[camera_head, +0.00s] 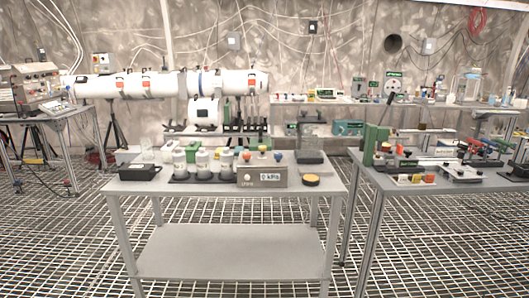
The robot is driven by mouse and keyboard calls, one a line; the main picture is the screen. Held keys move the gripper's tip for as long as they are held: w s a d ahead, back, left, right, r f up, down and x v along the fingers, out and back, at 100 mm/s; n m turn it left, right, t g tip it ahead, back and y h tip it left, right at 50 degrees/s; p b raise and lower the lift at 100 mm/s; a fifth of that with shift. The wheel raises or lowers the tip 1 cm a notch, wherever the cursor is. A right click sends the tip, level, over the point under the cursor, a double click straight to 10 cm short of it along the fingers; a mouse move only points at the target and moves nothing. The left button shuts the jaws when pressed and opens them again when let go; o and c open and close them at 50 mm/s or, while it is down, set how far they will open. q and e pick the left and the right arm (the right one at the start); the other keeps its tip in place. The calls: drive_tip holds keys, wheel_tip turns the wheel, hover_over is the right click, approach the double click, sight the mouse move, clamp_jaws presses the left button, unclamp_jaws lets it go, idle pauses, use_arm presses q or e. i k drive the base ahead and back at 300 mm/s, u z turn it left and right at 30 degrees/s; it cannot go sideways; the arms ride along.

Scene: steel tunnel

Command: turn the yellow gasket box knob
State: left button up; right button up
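A small grey-brown box (252,180) with a white label stands near the front edge of the near table, right of centre. A low round black piece with a yellow top (311,179) lies on the table just right of the box. I cannot tell which of these is the yellow gasket box knob. Neither of my grippers is in view.
The near table (205,190) also holds a dark rack of jars (202,172), a black tray (139,172) and a clear container on a dark base (312,157). A second table (400,188) with tools stands close on the right. The grated floor in front is clear.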

sight(262, 148)
drive_tip(key=z, duration=0.7)
drive_tip(key=i, duration=1.6)
drive_tip(key=u, duration=0.55)
